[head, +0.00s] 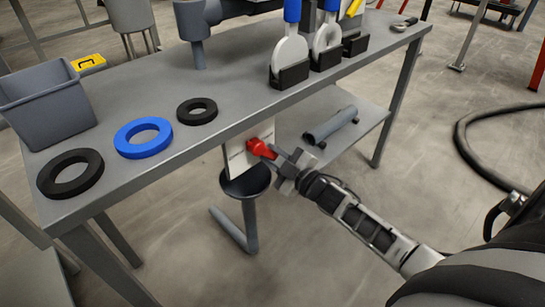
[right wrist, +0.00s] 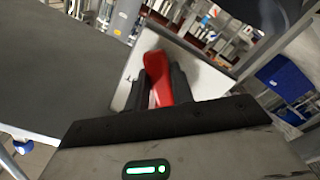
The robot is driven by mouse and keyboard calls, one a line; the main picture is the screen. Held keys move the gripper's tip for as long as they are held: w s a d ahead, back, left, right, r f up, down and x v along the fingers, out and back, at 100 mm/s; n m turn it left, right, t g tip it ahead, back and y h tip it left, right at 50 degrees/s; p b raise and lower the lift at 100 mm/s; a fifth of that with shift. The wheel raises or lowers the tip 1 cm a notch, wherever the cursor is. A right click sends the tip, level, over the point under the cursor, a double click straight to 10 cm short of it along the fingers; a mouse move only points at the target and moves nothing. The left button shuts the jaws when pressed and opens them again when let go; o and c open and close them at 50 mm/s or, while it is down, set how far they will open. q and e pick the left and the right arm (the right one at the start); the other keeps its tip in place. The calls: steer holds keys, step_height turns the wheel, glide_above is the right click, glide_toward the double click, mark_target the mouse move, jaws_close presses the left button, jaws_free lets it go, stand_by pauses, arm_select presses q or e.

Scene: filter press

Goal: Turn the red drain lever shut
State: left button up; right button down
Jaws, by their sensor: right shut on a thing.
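The red drain lever (head: 262,149) sits in front of a pale plate (head: 237,157) below the front edge of the workbench. My right gripper (head: 278,158) reaches in from the right and is shut on the lever. In the right wrist view the red lever (right wrist: 157,75) stands between the two dark fingers of the gripper (right wrist: 160,92), with the pale plate (right wrist: 190,72) behind it. The lever's pivot is not clear in either view. My left gripper is not in view.
The grey workbench (head: 225,90) carries a grey bin (head: 47,105), a blue ring (head: 143,138), two black rings and several blue-handled tools. Below the plate is a dark round funnel (head: 246,182) on a pipe. A grey cylinder (head: 332,124) lies on the lower shelf. A black hose (head: 470,150) curves across the floor.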

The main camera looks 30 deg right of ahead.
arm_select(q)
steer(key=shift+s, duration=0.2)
arm_select(e)
steer(key=shift+d+n, duration=0.15)
steer(key=shift+n, duration=0.15)
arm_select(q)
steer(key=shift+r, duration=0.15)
arm_select(e)
steer(key=c, duration=1.2)
jaws_free()
steer(key=shift+r, duration=0.1)
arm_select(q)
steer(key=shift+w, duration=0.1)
arm_select(e)
steer(key=shift+s, duration=0.1)
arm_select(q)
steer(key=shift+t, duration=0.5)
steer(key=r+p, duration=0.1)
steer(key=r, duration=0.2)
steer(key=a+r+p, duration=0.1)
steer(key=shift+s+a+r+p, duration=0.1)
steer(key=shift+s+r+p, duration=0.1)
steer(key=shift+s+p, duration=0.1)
arm_select(e)
steer(key=s+d, duration=0.3)
steer(key=s, duration=1.2)
steer(key=shift+s, duration=0.25)
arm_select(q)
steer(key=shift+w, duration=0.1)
